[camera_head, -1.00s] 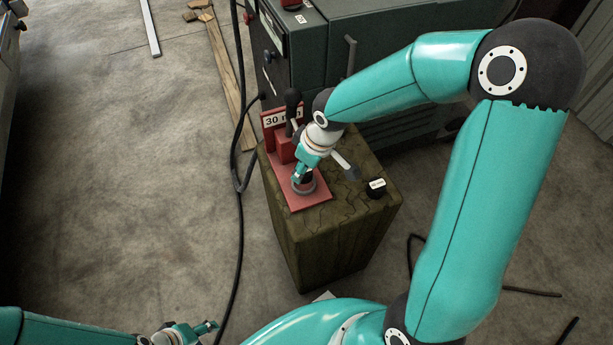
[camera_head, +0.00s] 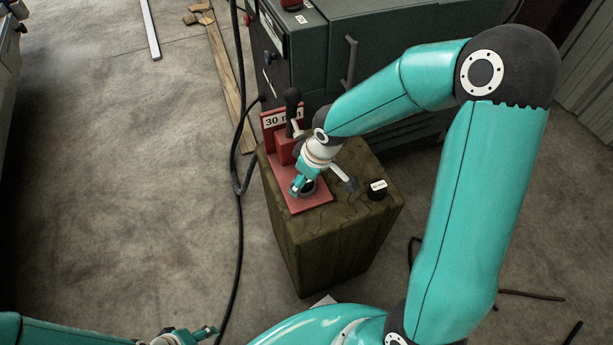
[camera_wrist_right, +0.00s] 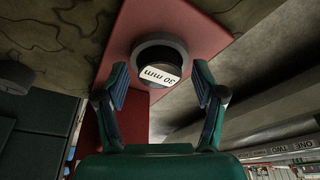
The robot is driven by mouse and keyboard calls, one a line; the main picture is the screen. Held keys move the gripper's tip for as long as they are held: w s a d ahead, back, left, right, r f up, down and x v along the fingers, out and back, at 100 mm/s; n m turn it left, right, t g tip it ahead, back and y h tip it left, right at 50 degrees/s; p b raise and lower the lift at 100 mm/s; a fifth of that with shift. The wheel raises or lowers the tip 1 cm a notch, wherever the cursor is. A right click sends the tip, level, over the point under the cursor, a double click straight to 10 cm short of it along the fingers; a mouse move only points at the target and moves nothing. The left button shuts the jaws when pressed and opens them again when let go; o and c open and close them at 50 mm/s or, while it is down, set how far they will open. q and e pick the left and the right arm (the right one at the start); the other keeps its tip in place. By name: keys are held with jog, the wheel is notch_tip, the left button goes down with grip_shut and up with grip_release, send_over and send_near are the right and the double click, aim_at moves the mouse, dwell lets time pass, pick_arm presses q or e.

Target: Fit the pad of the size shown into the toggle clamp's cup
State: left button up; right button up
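The red toggle clamp (camera_head: 285,147) stands on a dark mottled block, with a black upright handle and a sign reading 30 mm (camera_head: 276,120). Its round grey cup (camera_head: 311,189) sits on the red base plate; in the right wrist view the cup's ring (camera_wrist_right: 143,52) surrounds a black pad (camera_wrist_right: 154,58) labelled 30 mm. The pad appears to lie inside the ring; how deep is unclear. My right gripper (camera_wrist_right: 162,88) is open, its fingers apart on either side of the label, holding nothing. My left gripper (camera_head: 210,331) is low at the bottom left; its fingers are too small to read.
A second black pad with a white label (camera_head: 377,190) lies on the block (camera_head: 335,245), right of the clamp. A green machine cabinet (camera_head: 350,45) stands behind. A black cable (camera_head: 238,220) runs along the floor to the left. Wooden planks (camera_head: 226,75) lie beyond it.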

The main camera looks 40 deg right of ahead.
jog(key=shift+r, duration=0.1)
jog(key=shift+r, duration=0.25)
jog(key=p+v, duration=0.3)
jog(key=v, duration=0.8)
jog(key=shift+s+r+p, duration=0.15)
jog(key=shift+r+p, duration=0.1)
jog(key=shift+p, duration=0.05)
jog(key=shift+d, duration=0.15)
